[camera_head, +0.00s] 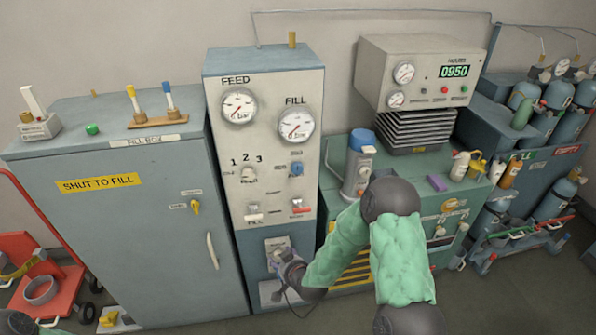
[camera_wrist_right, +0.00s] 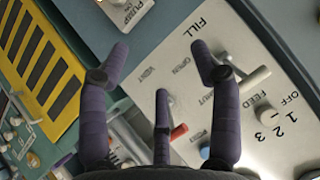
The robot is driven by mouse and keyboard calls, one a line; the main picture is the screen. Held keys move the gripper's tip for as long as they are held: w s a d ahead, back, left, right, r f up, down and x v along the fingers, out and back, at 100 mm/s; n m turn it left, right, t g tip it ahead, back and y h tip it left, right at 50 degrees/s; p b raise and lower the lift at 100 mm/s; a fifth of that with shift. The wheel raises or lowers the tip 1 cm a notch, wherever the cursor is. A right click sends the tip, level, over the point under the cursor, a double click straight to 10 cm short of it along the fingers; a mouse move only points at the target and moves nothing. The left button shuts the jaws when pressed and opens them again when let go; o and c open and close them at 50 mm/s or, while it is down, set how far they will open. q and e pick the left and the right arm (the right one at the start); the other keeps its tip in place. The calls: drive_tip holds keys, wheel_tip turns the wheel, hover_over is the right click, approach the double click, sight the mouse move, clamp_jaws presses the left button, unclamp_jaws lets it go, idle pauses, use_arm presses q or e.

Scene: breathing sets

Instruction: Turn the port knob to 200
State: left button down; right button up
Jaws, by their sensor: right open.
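The port knob (camera_head: 296,169) is a small blue knob on the right side of the light grey panel, below the FILL gauge (camera_head: 297,124). In the right wrist view the blue knob (camera_wrist_right: 205,152) shows only partly, low in the picture beside a finger; its setting is too small to read. My right gripper (camera_head: 284,266) is low in front of the panel, below the knob and apart from it. In the right wrist view its purple fingers (camera_wrist_right: 162,60) are spread and empty, facing the lower panel. Only a bit of my left arm shows at the lower left; its gripper is out of view.
A white lever (camera_head: 253,215) and a red-tipped lever (camera_head: 299,208) sit below the port knob. A 1-2-3 selector (camera_head: 248,174) is left of it. A grey fill box (camera_head: 120,220) stands left; a green cabinet (camera_head: 345,205) with a grey canister (camera_head: 357,172) stands right.

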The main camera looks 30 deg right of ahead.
drive_tip(key=w+d+r+t+h, duration=0.1)
drive_tip(key=w+d+r+t, duration=0.15)
drive_tip(key=r, duration=0.35)
drive_tip(key=w+d+r+t+h, duration=0.1)
drive_tip(key=w+d+r+h, duration=0.1)
drive_tip(key=d+r, duration=0.25)
drive_tip(key=m+t+h, duration=0.1)
drive_tip(key=t+h, duration=0.1)
drive_tip(key=t, duration=0.1)
approach(298, 171)
drive_tip(key=x, duration=0.9)
drive_tip(key=shift+w, duration=0.25)
drive_tip(key=shift+r, duration=0.1)
drive_tip(key=c, duration=1.1)
